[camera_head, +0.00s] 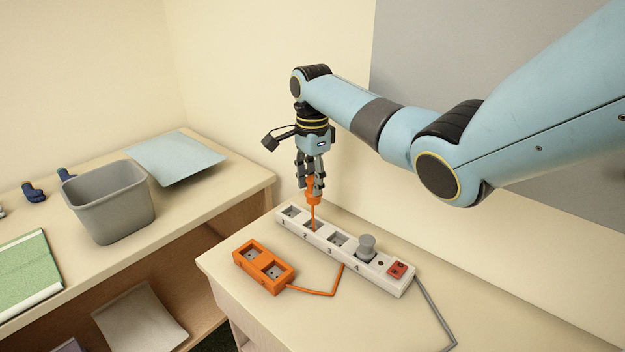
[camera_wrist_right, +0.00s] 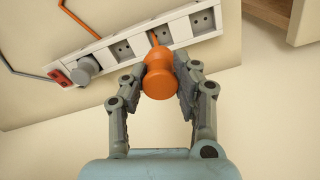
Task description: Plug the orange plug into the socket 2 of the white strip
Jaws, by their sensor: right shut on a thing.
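The orange plug (camera_head: 313,196) is held by my right gripper (camera_head: 313,183), shut on it above the white strip (camera_head: 322,246). It also shows between the fingers in the right wrist view (camera_wrist_right: 159,76). A thin orange line runs down from the plug to about socket 2 (camera_head: 313,226). In the right wrist view, socket 2 (camera_wrist_right: 161,35) is partly behind the plug and this line. The plug body appears apart from the strip. Socket 1 (camera_head: 290,211) and socket 3 (camera_head: 338,240) look empty. My left gripper is not in view.
A grey plug (camera_head: 367,246) stands in socket 4, beside a red switch (camera_head: 397,270). An orange two-socket block (camera_head: 264,266) lies in front of the strip, its cord running towards it. A grey bin (camera_head: 108,203) stands on the left counter. The table's right side is mostly clear.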

